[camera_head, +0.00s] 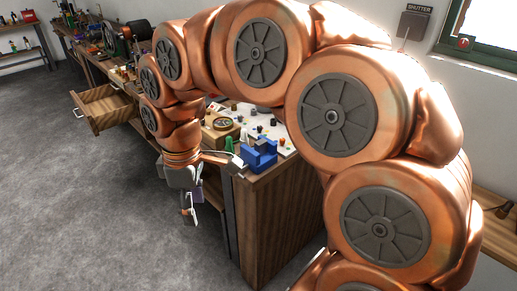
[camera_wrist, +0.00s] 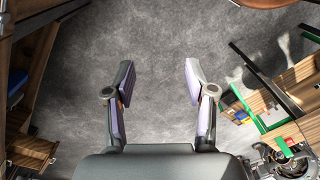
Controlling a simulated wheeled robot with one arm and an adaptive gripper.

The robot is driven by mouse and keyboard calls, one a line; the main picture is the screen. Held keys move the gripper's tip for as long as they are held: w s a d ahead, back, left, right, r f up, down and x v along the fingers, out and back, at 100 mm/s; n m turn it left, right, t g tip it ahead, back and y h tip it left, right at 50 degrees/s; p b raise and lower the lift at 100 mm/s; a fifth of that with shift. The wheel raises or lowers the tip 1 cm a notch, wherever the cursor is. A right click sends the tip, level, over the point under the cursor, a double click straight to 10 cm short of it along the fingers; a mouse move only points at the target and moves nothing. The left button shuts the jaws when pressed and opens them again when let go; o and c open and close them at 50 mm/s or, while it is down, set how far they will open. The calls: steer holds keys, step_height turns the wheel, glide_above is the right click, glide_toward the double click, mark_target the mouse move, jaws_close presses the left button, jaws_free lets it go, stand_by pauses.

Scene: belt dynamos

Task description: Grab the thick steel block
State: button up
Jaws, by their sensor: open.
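My gripper (camera_head: 189,214) hangs in front of the workbench (camera_head: 278,222), beside its near end and over the grey floor. In the wrist view my gripper (camera_wrist: 158,76) is open, its two pale-padded fingers wide apart, with only bare floor between them. I cannot make out a thick steel block in either view. The bench top holds several small parts, too small to tell apart, and my arm hides part of it.
A blue vise-like object (camera_head: 258,154) sits at the bench's near corner. An open drawer (camera_head: 103,107) juts out farther along. A wall box marked SHUTTER (camera_head: 414,25) is at upper right. Open floor (camera_head: 70,190) lies at left.

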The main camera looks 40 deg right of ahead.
steer(key=w+d+r+n, duration=0.2)
steer(key=w+d+n, duration=0.3)
steer(key=w, duration=0.4)
steer(key=n, duration=0.4)
glide_above(261, 141)
steer(key=a, duration=0.1)
steer(key=f, duration=0.4)
steer(key=f+b, duration=0.1)
steer(key=shift+s+f, duration=0.35)
steer(key=shift+f, duration=0.05)
steer(key=shift+s+d+f, duration=0.2)
steer(key=shift+d+f, duration=0.1)
steer(key=shift+f, duration=0.15)
steer(key=shift+w+d+f+p, duration=0.15)
steer(key=shift+f+p, duration=0.2)
steer(key=shift+f, duration=0.85)
steer(key=shift+w+a+f+p, duration=0.15)
steer(key=shift+f+p, duration=0.15)
steer(key=shift+f, duration=0.85)
steer(key=shift+w+d+f+p, duration=0.15)
steer(key=shift+f+p, duration=0.2)
steer(key=shift+f, duration=0.85)
steer(key=shift+c, duration=0.4)
jaws_close()
